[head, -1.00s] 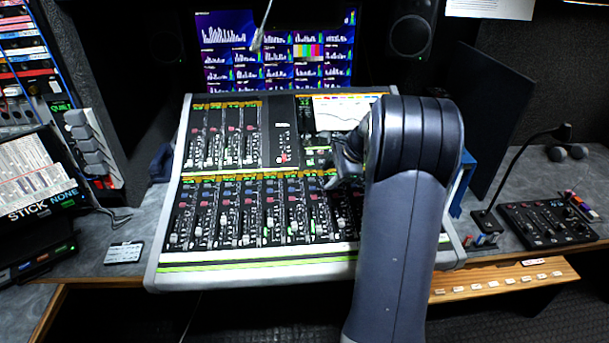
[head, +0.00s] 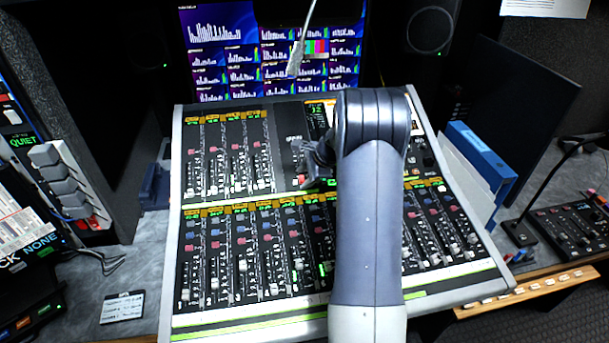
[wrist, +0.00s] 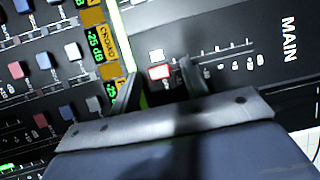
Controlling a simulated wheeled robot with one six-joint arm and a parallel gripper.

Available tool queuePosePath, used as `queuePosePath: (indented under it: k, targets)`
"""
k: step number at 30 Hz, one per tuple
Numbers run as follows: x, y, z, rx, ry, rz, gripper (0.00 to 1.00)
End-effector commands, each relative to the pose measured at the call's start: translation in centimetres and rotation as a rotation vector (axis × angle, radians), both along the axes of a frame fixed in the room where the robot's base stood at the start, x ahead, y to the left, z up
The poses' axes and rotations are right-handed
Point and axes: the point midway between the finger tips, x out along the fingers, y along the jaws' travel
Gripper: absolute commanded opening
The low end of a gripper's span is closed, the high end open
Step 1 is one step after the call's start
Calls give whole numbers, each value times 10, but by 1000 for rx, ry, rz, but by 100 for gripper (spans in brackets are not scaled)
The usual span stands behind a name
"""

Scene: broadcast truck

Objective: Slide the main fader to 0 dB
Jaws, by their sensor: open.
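The main fader's red cap (wrist: 160,72) shows in the wrist view, at the left end of a slot with tick marks (wrist: 225,50). The word MAIN (wrist: 289,38) is printed beyond the slot's right end. In the head view the main panel (head: 293,145) is in the upper middle of the mixing console, with the red cap (head: 302,179) low on it. My gripper (head: 320,164) is open over that panel. In the wrist view its fingers stand on either side of the cap (wrist: 160,68); I cannot tell whether either touches it.
The console (head: 250,318) carries rows of channel faders close to the left and below. My arm covers part of its right side. A microphone on a thin stalk (head: 297,58) hangs behind the console, before the monitor (head: 220,50). A blue binder (head: 482,150) stands at right.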

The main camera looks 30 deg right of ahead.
Motion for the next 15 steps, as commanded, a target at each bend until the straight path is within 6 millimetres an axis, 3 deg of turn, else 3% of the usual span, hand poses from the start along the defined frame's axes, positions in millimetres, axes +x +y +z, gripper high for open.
queuePosePath:
  k: [10, 15]
  targets:
    - [2, 1, -4, 0, 0, 0, 44]
    - [2, 1, -4, 0, 0, 0, 30]
